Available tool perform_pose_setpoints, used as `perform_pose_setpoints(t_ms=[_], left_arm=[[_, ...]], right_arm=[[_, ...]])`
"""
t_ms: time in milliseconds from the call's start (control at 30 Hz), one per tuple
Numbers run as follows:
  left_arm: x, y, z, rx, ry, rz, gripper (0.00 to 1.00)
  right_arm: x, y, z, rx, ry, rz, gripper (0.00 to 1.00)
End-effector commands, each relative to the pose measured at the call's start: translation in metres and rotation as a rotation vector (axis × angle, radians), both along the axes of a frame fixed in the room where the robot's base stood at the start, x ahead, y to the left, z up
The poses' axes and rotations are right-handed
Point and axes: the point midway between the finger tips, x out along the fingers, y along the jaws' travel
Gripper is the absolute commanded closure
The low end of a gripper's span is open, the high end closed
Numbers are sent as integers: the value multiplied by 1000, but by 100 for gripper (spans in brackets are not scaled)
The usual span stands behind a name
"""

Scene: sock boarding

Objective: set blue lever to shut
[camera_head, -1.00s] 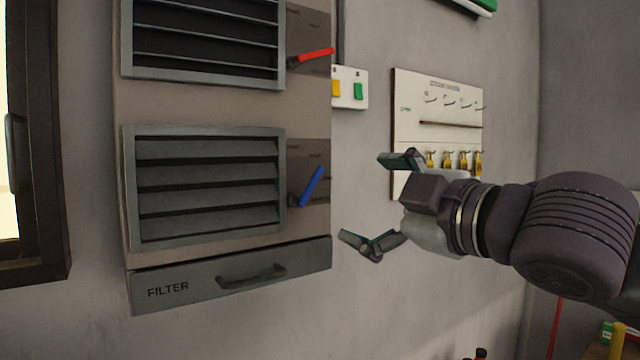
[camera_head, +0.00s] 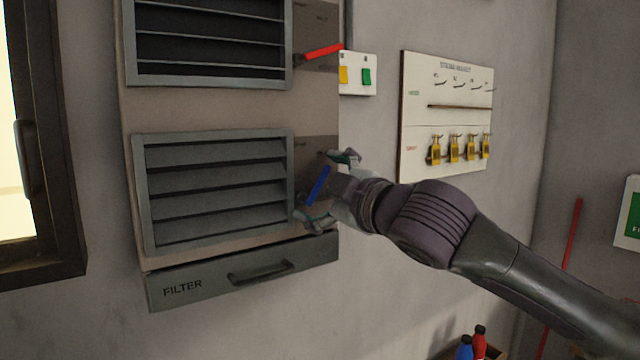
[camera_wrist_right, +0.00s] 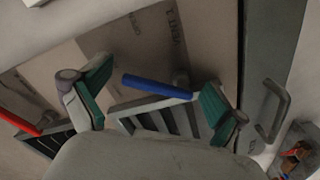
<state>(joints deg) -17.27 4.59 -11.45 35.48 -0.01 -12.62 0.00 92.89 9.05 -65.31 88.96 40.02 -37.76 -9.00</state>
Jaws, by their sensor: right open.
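The blue lever (camera_head: 318,185) is on the side plate of the wall unit, beside the lower louvre vent (camera_head: 215,190). It tilts up to the right in the head view. My right gripper (camera_head: 330,188) is open, with one finger above the lever and one below it. My left gripper is not in view.
A red lever (camera_head: 324,51) sits above, beside the upper vent (camera_head: 210,40). A filter drawer (camera_head: 245,275) with a handle is below. To the right are a switch box (camera_head: 357,74) and a board (camera_head: 446,115) with yellow padlocks.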

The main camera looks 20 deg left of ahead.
Motion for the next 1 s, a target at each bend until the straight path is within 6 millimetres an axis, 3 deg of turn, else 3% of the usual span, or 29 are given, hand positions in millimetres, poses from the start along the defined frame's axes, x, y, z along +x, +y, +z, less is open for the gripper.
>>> perform_pose_setpoints(t_ms=[67, 400, 667, 1000], left_arm=[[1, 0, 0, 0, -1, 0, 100], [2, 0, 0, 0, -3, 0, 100], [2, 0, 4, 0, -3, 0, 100], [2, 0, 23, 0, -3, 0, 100]], right_arm=[[0, 0, 0, 0, 0, 0, 4], [0, 0, 0, 0, 0, 0, 60], [-1, 0, 3, -13, -20, 0, 61], [-4, 3, 9, -129, -171, 0, 61]])
